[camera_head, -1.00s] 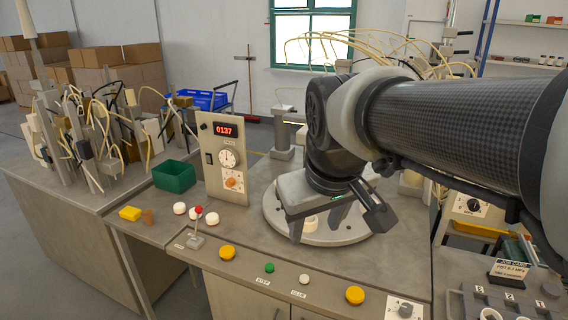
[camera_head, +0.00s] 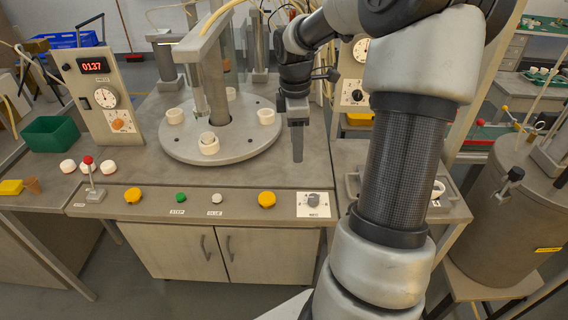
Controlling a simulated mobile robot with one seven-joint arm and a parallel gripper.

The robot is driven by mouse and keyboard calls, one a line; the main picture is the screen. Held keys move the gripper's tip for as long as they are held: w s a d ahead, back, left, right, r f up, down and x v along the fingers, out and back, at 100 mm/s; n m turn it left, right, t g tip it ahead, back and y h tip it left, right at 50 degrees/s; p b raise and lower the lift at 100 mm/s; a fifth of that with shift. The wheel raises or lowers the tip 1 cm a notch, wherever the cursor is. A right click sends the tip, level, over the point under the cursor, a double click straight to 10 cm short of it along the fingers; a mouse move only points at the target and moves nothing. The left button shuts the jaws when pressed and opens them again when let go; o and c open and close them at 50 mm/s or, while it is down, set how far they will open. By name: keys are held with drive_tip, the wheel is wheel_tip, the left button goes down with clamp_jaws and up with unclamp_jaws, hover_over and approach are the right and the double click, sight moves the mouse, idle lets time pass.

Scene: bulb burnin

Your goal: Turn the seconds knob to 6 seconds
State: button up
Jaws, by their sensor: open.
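A grey knob on a white square dial plate (camera_head: 313,202) sits at the right end of the bench's front strip. Its label and pointer are too small to read, so I cannot tell its setting or whether it is the seconds knob. An orange knob (camera_head: 118,124) is on the upright panel at the left, below a round white dial (camera_head: 106,98) and a red display reading 0137 (camera_head: 94,65). My gripper (camera_head: 297,158) points down over the bench behind the white-plated knob, apart from it. It is open and empty, though its finger gap is seen edge-on.
A round turntable (camera_head: 215,155) with several white cups stands left of my gripper. The front strip also has yellow buttons (camera_head: 267,199), a green button (camera_head: 181,197), and a red-topped lever (camera_head: 88,160). Another black knob (camera_head: 357,95) is on a panel behind my arm.

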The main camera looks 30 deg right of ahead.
drive_tip(key=n, duration=0.1)
approach(314, 197)
drive_tip(key=shift+y, duration=0.3)
drive_tip(key=f, duration=0.2)
drive_tip(key=f+b, duration=0.1)
drive_tip(key=f, duration=0.2)
drive_tip(key=f+b, duration=0.1)
drive_tip(key=f, duration=0.2)
drive_tip(key=shift+w+d, duration=0.1)
drive_tip(key=shift+d, duration=0.25)
drive_tip(key=c, duration=1)
drive_tip(key=shift+c, duration=0.2)
